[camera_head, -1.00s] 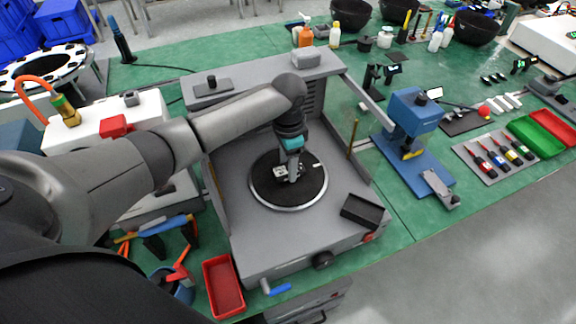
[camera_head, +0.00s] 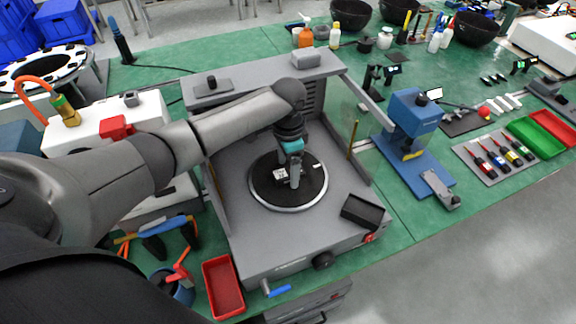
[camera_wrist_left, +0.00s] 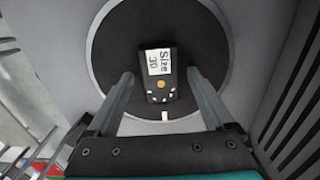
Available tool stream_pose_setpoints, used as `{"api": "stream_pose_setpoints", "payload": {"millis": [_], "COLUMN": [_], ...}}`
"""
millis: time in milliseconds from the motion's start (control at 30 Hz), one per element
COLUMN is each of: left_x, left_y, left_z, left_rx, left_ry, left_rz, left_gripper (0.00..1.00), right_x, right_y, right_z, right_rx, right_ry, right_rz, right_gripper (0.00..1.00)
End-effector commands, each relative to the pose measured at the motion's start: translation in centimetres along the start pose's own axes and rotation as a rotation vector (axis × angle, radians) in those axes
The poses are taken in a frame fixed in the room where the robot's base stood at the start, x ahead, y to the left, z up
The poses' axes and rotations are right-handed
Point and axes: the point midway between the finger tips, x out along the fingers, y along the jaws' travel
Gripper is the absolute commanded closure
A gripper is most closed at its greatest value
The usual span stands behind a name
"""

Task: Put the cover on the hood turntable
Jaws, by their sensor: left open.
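The hood turntable (camera_head: 314,187) is a round dark disc with a light rim on the grey hood's floor. It also shows in the left wrist view (camera_wrist_left: 115,50). A small dark block (camera_wrist_left: 159,82) with a white "Size 30" label and a yellow dot lies on the disc. It is partly hidden in the head view (camera_head: 280,174). I cannot tell whether this block is the cover. My left gripper (camera_head: 292,184) points down over the disc. In the left wrist view its open fingers (camera_wrist_left: 159,75) stand either side of the block, with gaps on both sides. My right gripper is out of view.
The hood has side walls and a slotted back panel (camera_head: 313,100). A black tray (camera_head: 362,211) sits at its front right corner. A red bin (camera_head: 222,286) stands at front left. A blue press (camera_head: 412,125) stands to the right.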

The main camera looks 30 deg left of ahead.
Motion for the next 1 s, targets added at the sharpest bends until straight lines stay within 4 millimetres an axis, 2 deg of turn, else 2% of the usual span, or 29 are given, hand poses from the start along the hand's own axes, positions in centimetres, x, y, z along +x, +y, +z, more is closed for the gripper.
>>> {"api": "stream_pose_setpoints", "payload": {"millis": [167,400,600,800,1000], "left_x": [-2.2,-7.5,-10.8,-12.2,-12.2], "left_y": [-0.1,-0.1,-0.1,-0.1,0.0], "left_z": [-0.1,-0.1,-0.1,0.0,0.0], "left_rx": [0.001,0.001,0.0,0.0,-0.001], "left_ry": [0.005,0.005,0.004,0.0,0.0], "left_rz": [-0.002,-0.002,-0.001,0.0,0.001], "left_gripper": [0.14,0.14,0.14,0.14,0.14], "right_x": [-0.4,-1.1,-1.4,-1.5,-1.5], "right_y": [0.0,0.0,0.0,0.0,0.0], "right_z": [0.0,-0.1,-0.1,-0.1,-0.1], "right_rx": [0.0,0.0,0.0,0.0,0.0], "right_ry": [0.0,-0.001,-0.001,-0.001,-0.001], "right_rz": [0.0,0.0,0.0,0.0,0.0], "right_gripper": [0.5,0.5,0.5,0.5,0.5]}}
